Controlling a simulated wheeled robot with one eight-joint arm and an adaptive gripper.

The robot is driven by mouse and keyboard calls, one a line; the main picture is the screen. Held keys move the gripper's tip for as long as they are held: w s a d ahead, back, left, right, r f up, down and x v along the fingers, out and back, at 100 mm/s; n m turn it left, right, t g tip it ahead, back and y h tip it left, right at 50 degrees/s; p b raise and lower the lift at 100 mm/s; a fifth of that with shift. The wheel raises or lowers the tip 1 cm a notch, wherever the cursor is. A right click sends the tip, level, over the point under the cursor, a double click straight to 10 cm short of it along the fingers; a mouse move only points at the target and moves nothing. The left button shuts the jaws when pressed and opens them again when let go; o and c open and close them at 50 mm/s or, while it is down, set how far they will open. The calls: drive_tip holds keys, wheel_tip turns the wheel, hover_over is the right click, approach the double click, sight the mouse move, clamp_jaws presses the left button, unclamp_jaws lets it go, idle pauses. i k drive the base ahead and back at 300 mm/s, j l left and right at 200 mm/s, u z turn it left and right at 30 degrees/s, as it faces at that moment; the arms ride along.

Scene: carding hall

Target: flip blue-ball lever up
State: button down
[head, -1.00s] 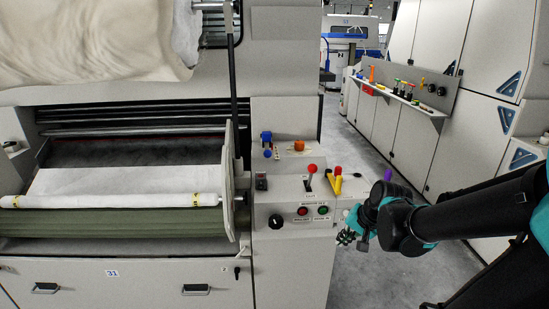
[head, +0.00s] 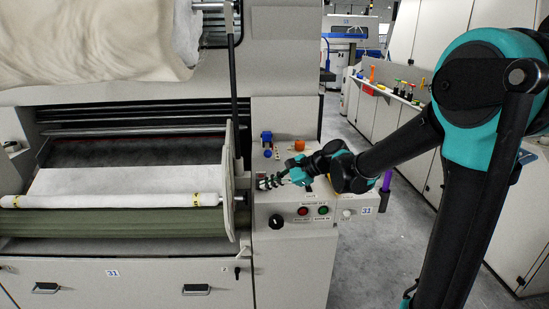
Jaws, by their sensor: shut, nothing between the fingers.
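A blue block-like part (head: 266,136) stands at the back left of the machine's control panel (head: 262,215). A small blue ball (head: 268,153) sits just in front of it, low at the panel's top face; its lever rod is too small to make out. My gripper (head: 264,183) is shut and empty, reaching in from the right over the panel. It points left and appears in front of and below the blue ball in the picture, seemingly apart from it. My gripper and wrist hide the middle of the panel, including the red-ball lever.
An orange knob (head: 299,146) stands to the right of the blue parts. Red (head: 303,211) and green (head: 323,210) buttons and a black knob (head: 276,221) are on the panel front. A white roller (head: 120,201) lies to the left. Grey floor (head: 370,250) is open at right.

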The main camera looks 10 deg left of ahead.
sight(268, 153)
drive_tip(key=i+l, duration=0.1)
drive_tip(key=i, duration=0.4)
drive_tip(key=i+l, duration=0.15)
drive_tip(key=i, duration=0.35)
